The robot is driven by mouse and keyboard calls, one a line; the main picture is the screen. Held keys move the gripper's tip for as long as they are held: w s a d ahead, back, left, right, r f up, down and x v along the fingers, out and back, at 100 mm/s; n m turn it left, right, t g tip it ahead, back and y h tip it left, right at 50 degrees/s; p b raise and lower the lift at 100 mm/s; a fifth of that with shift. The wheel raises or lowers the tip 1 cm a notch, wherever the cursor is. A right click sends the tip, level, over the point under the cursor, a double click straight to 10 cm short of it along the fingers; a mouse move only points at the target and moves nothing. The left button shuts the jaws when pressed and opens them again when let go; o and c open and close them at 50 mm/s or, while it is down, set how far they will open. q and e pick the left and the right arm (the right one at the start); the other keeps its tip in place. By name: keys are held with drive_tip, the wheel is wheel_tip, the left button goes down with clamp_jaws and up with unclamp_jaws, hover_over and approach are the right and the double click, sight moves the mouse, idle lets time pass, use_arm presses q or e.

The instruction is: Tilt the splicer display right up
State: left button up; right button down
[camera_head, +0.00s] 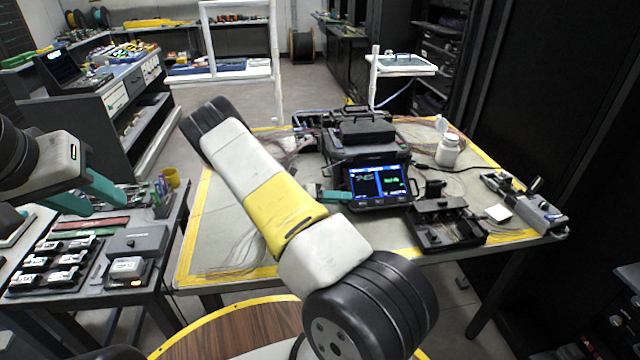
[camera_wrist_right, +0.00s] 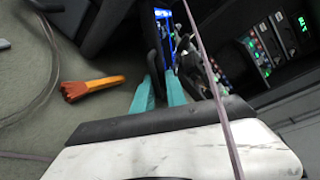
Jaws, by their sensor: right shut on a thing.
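The splicer display (camera_head: 379,185) is a lit blue screen in a dark frame on the front of the black splicer (camera_head: 362,148), on the grey table. It looks tilted back, facing me. My right gripper (camera_head: 338,196) has its teal fingers at the display's left edge; the arm hides most of the gripper. In the right wrist view, the fingers (camera_wrist_right: 160,92) are shut on the edge of the display (camera_wrist_right: 163,35), whose screen shows as a thin blue strip. My left gripper (camera_head: 106,203) is open and empty above the left bench, away from the splicer.
A black device (camera_head: 445,222) sits right of the display, with a white bottle (camera_head: 448,150) behind it. A grey tool (camera_head: 525,204) lies at the table's right edge. An orange object (camera_wrist_right: 92,88) lies near the right gripper. The table's left part holds thin loose fibres.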

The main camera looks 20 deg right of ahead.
drive_tip(key=shift+w+a+f, duration=0.1)
drive_tip(key=shift+a+f, duration=0.1)
idle(0.6)
drive_tip(key=r+n, duration=0.1)
drive_tip(key=s+r+n, duration=0.1)
drive_tip(key=r+n+g, duration=0.1)
drive_tip(key=shift+s+a+r+n, duration=0.2)
drive_tip(key=shift+s+r+n, duration=0.05)
drive_tip(key=shift+r+n, duration=0.1)
drive_tip(key=c, duration=1.5)
unclamp_jaws()
drive_tip(key=shift+c, duration=0.2)
